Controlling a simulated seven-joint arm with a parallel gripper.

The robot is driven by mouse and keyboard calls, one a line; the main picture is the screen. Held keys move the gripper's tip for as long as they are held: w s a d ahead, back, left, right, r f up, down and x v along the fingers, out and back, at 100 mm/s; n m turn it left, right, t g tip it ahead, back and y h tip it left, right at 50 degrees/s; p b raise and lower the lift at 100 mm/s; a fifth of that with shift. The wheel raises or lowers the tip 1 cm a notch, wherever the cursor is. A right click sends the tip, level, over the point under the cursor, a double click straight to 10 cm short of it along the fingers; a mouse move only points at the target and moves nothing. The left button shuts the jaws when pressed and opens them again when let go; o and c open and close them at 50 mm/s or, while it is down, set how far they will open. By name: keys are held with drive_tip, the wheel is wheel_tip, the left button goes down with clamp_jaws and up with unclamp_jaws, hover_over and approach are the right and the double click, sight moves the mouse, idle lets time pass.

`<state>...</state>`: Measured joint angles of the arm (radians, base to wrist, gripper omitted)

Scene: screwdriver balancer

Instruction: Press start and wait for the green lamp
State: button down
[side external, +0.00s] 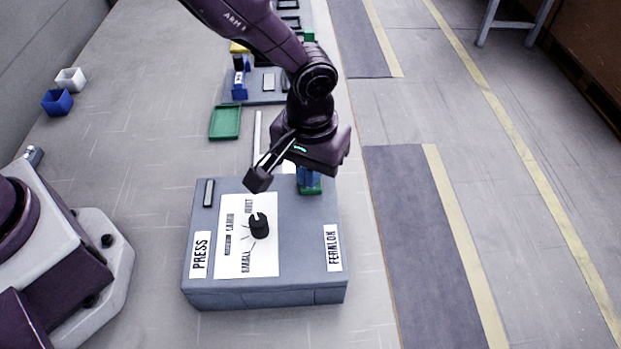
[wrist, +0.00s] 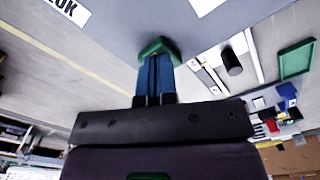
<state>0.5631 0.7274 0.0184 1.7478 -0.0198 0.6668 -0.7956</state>
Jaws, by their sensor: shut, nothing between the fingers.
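A grey box (side external: 300,255) labelled PRESS and FERNLOK stands on the table. I cannot make out a lit green lamp on the box.
A dark slot-like piece (side external: 208,193) is on the box's back left. Behind the box are a green tray (side external: 225,123) and a grey fixture (side external: 266,98).

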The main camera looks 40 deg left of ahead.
idle(0.4)
drive_tip(key=shift+r, duration=3.5)
wheel_tip(320, 180, up, 6)
